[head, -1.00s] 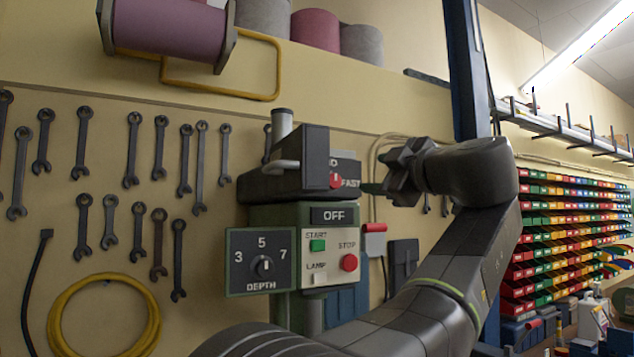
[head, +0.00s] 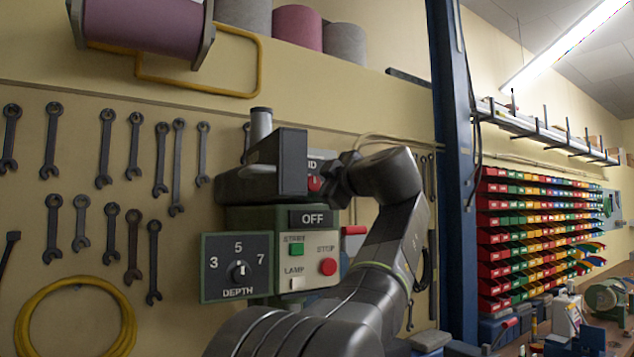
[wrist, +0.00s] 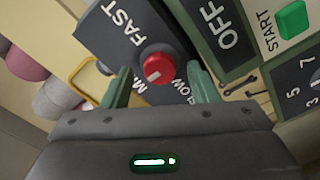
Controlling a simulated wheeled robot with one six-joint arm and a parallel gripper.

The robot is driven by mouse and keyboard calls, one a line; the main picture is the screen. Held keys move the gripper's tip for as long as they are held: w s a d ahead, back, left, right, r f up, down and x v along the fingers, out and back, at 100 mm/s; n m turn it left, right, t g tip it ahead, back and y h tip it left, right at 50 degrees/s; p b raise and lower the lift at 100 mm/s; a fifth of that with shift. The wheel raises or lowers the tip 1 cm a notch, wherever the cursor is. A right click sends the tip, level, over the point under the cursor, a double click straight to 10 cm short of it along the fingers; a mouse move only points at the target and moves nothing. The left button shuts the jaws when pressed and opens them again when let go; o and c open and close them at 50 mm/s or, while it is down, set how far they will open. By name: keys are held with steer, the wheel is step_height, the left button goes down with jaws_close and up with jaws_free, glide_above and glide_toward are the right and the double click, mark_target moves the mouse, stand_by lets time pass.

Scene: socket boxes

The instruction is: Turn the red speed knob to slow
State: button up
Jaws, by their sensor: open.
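The red speed knob (wrist: 158,68) is on a dark panel between my two green fingertips in the wrist view. FAST is printed above left; a label starting with M and the word SLOW, both partly hidden, lie below. The knob's white mark is at its lower left, toward the M label. My gripper (wrist: 158,76) is open, one finger on each side of the knob; I cannot tell whether either touches it. In the head view the knob (head: 314,184) is partly covered by my gripper (head: 330,182), which is right at the panel.
Below the knob are an OFF sign (head: 313,219), a green START button (head: 296,250), a red STOP button (head: 327,267) and a DEPTH dial (head: 238,271). Wrenches (head: 104,150) hang on the wall at left. A blue post (head: 452,150) stands at right.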

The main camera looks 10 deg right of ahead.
steer(key=shift+w+a, duration=0.25)
steer(key=shift+w, duration=0.45)
steer(key=c, duration=1)
